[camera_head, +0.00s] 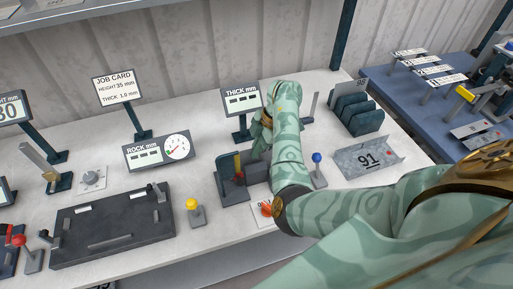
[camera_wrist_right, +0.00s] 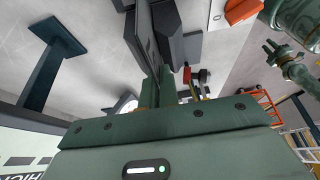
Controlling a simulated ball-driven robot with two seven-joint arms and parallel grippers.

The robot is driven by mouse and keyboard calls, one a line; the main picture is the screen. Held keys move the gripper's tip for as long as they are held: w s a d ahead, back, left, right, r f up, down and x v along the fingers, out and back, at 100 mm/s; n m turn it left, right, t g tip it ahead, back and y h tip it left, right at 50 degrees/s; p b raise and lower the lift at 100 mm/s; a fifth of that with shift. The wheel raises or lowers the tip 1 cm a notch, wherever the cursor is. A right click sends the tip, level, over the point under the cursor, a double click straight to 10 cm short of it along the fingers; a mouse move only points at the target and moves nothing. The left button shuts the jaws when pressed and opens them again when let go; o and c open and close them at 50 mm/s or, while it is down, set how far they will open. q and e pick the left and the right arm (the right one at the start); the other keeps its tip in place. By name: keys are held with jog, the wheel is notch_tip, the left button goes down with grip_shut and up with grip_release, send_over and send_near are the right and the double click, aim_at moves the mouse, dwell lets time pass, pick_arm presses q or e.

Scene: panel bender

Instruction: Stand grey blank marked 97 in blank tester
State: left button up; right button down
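The blank tester (camera_head: 233,191) is a dark fixture with upright jaws and a block, standing on the white bench near the middle. My right arm reaches over the bench, and its gripper (camera_head: 261,138) is low at the tester's back right, partly hidden by my forearm. In the right wrist view, the green fingers (camera_wrist_right: 160,92) are close together beside a dark upright plate (camera_wrist_right: 143,38). I cannot tell whether this plate is a blank in the fingers or part of the tester. No number 97 is readable. My left gripper is out of view.
A blue-knobbed lever (camera_head: 317,170), orange button (camera_head: 267,208) and yellow-knobbed lever (camera_head: 196,216) surround the tester. The THICK display (camera_head: 241,98) is behind it, and a dark bending bed (camera_head: 110,226) lies left.

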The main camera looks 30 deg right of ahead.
jog(key=c, duration=1.6)
grip_release()
jog(key=p+v, duration=1)
jog(key=v, duration=0.6)
jog(key=shift+d+r, duration=0.1)
